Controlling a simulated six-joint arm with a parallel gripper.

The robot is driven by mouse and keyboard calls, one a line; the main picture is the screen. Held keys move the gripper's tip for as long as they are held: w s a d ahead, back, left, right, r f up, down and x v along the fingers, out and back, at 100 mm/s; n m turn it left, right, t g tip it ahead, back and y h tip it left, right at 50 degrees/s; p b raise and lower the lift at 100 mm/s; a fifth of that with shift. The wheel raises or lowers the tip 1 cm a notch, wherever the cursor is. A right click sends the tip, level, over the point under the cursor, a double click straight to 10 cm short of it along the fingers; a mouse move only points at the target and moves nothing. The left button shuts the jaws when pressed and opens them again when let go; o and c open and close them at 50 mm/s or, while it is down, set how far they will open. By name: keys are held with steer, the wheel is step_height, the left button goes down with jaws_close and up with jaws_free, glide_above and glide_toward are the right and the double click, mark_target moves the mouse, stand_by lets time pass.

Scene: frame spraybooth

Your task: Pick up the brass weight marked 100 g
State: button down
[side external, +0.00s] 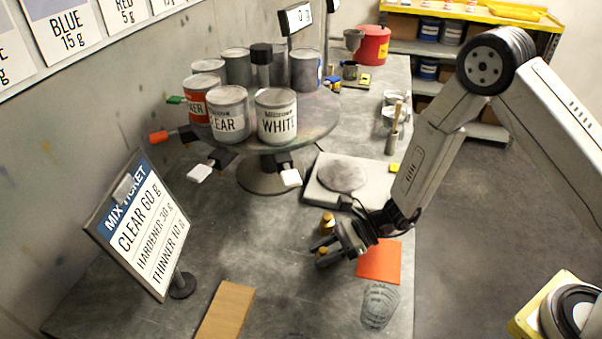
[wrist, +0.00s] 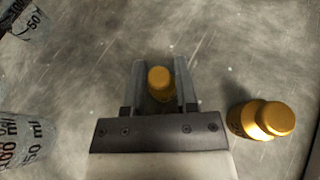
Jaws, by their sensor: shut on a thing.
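My gripper (side external: 337,243) is low over the grey bench in the side view. In the wrist view its two fingers (wrist: 160,66) are shut on a small brass weight (wrist: 160,84), whose round top shows between them. This weight also shows partly at the fingertips in the side view (side external: 321,252). A second, larger-looking brass weight (wrist: 262,120) stands apart, right of the fingers in the wrist view. It shows behind the gripper in the side view (side external: 328,222).
A scale (side external: 320,195) with a round plate lies behind the gripper. A turntable (side external: 318,128) carries several paint cans. An orange sheet (side external: 380,262) and a clear measuring cup (side external: 378,306) are near the gripper. A mix ticket board (side external: 140,225) stands at left.

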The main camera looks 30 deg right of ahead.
mark_target(323, 249)
steer(key=shift+r, duration=0.1)
steer(key=shift+r, duration=4.9)
steer(key=shift+w+d, duration=0.1)
